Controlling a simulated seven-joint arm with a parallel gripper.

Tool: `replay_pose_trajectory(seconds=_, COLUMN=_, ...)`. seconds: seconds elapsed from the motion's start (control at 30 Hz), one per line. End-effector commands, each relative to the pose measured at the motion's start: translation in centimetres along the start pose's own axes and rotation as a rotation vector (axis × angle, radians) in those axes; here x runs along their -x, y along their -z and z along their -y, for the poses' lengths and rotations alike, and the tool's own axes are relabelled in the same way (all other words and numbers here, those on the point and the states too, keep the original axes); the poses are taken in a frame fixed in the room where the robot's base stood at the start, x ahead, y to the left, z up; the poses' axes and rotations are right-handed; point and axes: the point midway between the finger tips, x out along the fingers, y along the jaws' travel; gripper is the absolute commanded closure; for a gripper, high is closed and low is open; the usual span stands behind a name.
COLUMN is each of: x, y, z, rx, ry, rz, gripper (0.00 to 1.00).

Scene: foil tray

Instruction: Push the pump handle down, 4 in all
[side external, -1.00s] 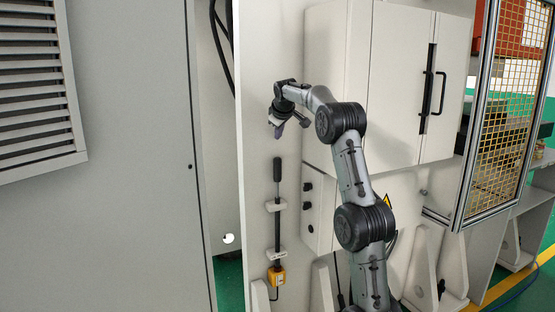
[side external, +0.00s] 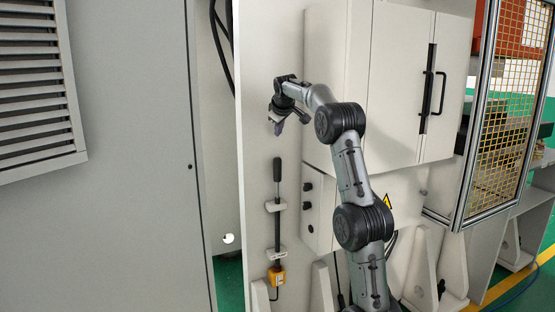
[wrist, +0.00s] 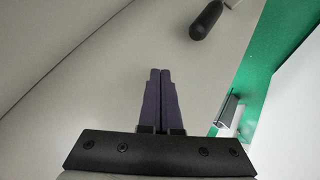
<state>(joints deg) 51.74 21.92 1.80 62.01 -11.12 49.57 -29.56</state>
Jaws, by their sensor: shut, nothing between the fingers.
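The pump handle (side external: 277,172) is a black grip on top of an upright dark rod, mounted on the pale panel in the side external view. The rod runs down through two white brackets to a yellow block (side external: 277,276) at the bottom. My gripper (side external: 278,130) is above the handle, pointing down, with a clear gap between them. In the wrist view my gripper's two dark fingers (wrist: 160,72) are together with nothing between them. The black end of the handle (wrist: 206,20) shows at the top of that view, ahead of the fingertips and to their right.
A pale cabinet (side external: 390,85) with a black door handle stands to the right, behind my arm. Small black knobs (side external: 308,187) sit right of the pump. A grey cabinet with a vent (side external: 35,90) is at the left. The panel around the handle is clear.

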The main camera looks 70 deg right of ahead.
Motion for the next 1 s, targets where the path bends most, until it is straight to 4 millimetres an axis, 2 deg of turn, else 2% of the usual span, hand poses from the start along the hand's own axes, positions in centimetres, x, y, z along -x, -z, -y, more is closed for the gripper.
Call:
replay_pose_trajectory(seconds=0.2, x=1.9, y=1.3, z=-1.3, rx=0.0, ry=0.001, rz=-0.002, gripper=1.0)
replay_pose_trajectory(seconds=0.53, x=1.9, y=1.3, z=-1.3, rx=0.0, ry=0.001, rz=-0.001, gripper=1.0)
replay_pose_trajectory(seconds=0.77, x=0.9, y=0.5, z=-0.5, rx=0.0, ry=0.003, rz=0.003, gripper=1.0)
replay_pose_trajectory(seconds=1.0, x=-1.3, y=-1.1, z=1.1, rx=0.0, ry=0.003, rz=0.002, gripper=1.0)
